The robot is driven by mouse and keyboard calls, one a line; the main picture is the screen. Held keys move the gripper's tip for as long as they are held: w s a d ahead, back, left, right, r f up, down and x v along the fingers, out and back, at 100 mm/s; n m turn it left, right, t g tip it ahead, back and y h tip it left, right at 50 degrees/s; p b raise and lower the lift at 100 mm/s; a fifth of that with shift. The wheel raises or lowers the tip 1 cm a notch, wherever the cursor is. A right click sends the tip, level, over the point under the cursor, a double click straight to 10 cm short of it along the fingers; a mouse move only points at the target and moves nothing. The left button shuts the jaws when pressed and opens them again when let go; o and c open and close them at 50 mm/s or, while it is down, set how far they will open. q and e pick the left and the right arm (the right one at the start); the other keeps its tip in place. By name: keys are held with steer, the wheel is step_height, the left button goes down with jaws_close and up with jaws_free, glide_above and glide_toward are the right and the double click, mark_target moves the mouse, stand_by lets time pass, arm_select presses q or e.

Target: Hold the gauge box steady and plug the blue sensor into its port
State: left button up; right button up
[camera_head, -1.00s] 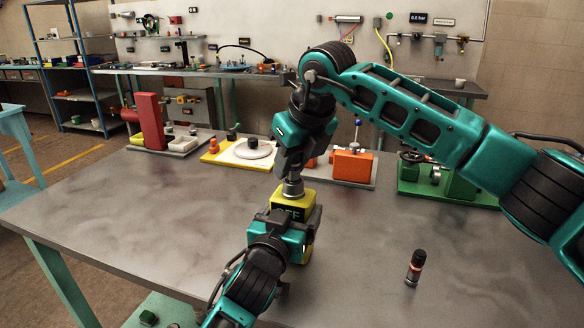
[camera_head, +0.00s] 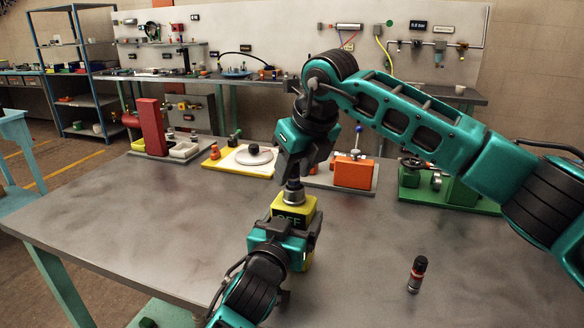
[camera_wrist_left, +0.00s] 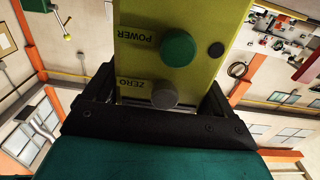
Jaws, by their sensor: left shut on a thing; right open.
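The yellow gauge box (camera_head: 307,204) is held upright above the table, its dark display reading "OFF". My left gripper (camera_head: 284,236) is shut on it from below. The left wrist view shows the box (camera_wrist_left: 140,70) between the fingers, with a green POWER knob (camera_wrist_left: 178,48) and a grey ZERO knob (camera_wrist_left: 164,95). A metallic cylindrical fitting with a dark top (camera_head: 294,194) stands on the box's top. I cannot tell whether it is the sensor, nor how deep it sits; no blue shows on it. My right gripper (camera_head: 293,176) is open, just above and around its top.
A small dark cylinder with a red band (camera_head: 417,274) stands on the grey table (camera_head: 150,220) at right. Along the far edge are a red post fixture (camera_head: 151,127), a yellow board (camera_head: 238,161), an orange block (camera_head: 352,172) and a green fixture (camera_head: 450,190). The table's left part is clear.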

arm_select(q)
steer(key=shift+w+f, duration=0.1)
steer(key=shift+w, duration=0.1)
arm_select(e)
steer(key=v, duration=1)
steer(key=shift+s+r, duration=0.2)
steer(key=shift+s, duration=0.1)
steer(key=shift+d, duration=0.1)
arm_select(q)
steer(key=o, duration=1.1)
